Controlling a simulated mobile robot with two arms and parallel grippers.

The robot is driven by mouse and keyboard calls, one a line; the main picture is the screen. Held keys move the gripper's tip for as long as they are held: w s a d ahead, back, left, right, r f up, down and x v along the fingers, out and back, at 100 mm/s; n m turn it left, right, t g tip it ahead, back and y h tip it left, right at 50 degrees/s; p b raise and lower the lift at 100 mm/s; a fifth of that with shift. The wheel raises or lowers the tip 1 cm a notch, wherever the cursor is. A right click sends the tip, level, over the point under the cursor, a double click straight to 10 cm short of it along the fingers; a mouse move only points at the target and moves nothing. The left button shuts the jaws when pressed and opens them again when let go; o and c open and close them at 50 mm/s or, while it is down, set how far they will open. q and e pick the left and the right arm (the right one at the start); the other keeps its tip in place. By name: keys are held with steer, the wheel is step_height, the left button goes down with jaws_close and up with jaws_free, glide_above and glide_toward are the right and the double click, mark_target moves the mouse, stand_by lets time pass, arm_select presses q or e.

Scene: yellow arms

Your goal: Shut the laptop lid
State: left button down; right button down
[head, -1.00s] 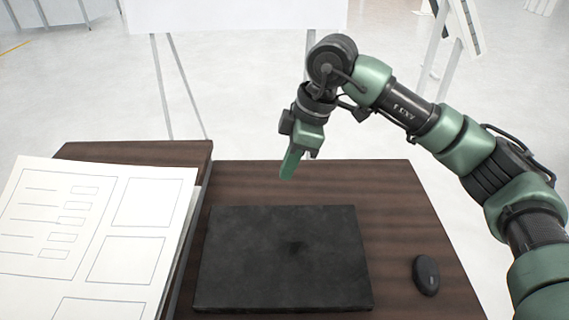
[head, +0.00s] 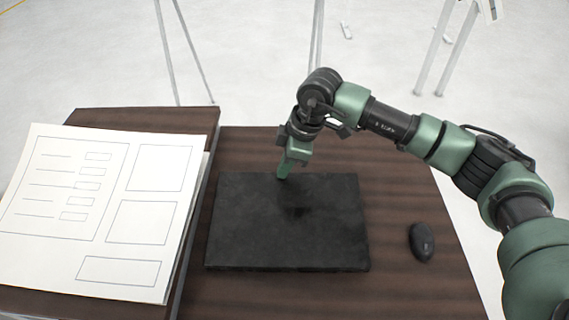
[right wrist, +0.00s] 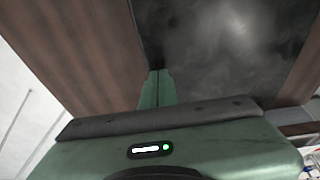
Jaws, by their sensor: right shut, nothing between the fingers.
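The black laptop (head: 290,235) lies flat and closed on the dark wood desk in the head view. Its lid is down, with no visible gap at the edges. My right gripper (head: 283,176) is shut and empty, with its tip at the lid's far edge, left of the middle. Whether the tip touches the lid is hard to tell. In the right wrist view the shut fingers (right wrist: 156,88) point at the dark lid (right wrist: 225,45). My left gripper is not in view.
A black mouse (head: 421,241) lies on the desk (head: 400,190) right of the laptop. White printed sheets (head: 100,210) rest on a raised brown surface at the left. Pale stand legs rise from the floor behind the desk.

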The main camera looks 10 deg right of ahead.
steer(key=shift+f, duration=0.1)
steer(key=shift+w+f+g+b, duration=0.25)
steer(key=shift+f+g, duration=0.1)
steer(key=shift+f, duration=0.35)
steer(key=shift+w+f+g+b, duration=0.1)
steer(key=shift+f+g+b, duration=0.2)
steer(key=shift+f, duration=0.35)
steer(key=shift+s+d, duration=0.1)
steer(key=shift+s, duration=0.05)
steer(key=shift+f, duration=0.1)
